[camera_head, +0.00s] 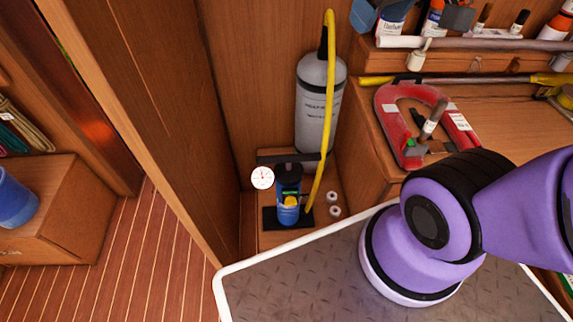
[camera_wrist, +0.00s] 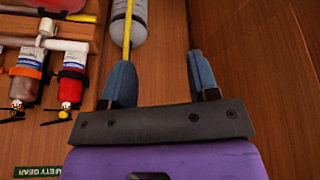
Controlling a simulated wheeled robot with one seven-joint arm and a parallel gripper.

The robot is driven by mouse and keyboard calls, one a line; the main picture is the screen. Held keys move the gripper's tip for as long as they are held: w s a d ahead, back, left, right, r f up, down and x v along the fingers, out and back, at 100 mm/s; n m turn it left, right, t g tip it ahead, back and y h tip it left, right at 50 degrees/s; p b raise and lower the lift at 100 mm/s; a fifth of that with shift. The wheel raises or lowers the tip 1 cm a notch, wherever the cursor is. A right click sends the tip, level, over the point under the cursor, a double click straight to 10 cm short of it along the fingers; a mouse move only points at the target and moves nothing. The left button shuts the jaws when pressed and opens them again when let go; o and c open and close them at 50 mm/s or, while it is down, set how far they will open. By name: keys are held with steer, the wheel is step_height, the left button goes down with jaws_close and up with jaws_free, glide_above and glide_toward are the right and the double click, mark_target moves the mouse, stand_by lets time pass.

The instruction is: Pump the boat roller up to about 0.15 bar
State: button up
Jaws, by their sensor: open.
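The boat roller looks to be the grey cylinder (camera_head: 316,104) standing upright in the corner, also at the top of the wrist view (camera_wrist: 138,22). In front of it stands a blue hand pump (camera_head: 289,184) with a black T-handle (camera_head: 288,159) on a black foot. A white round gauge (camera_head: 262,177) with a red needle sits at its left; its reading is too small to tell. A yellow hose (camera_head: 328,110) runs from near the pump up past the cylinder's top. My gripper (camera_wrist: 163,78) is open and empty, apart from the pump, which the wrist view does not show.
Two small white rings (camera_head: 333,204) lie right of the pump. A wooden panel (camera_head: 135,95) rises at its left. A bench at right holds a red horseshoe-shaped item (camera_head: 423,121). Several bottles (camera_wrist: 72,85) line the wrist view's left. A wooden box (camera_head: 55,215) stands far left.

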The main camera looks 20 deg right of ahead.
steer(key=w+a+f+n+g, duration=0.2)
steer(key=w+f+n, duration=0.2)
steer(key=w+f, duration=0.4)
steer(key=n+g, duration=0.4)
steer(key=n, duration=0.5)
glide_above(285, 156)
steer(key=w, duration=0.2)
step_height(285, 156, down, 30)
steer(key=shift+y, duration=0.3)
steer(key=f, duration=0.3)
steer(key=s+f, duration=0.1)
steer(key=f, duration=0.3)
steer(key=s+f, duration=0.1)
steer(key=f, duration=0.3)
steer(key=shift+r, duration=0.1)
jaws_close()
steer(key=shift+r, duration=0.1)
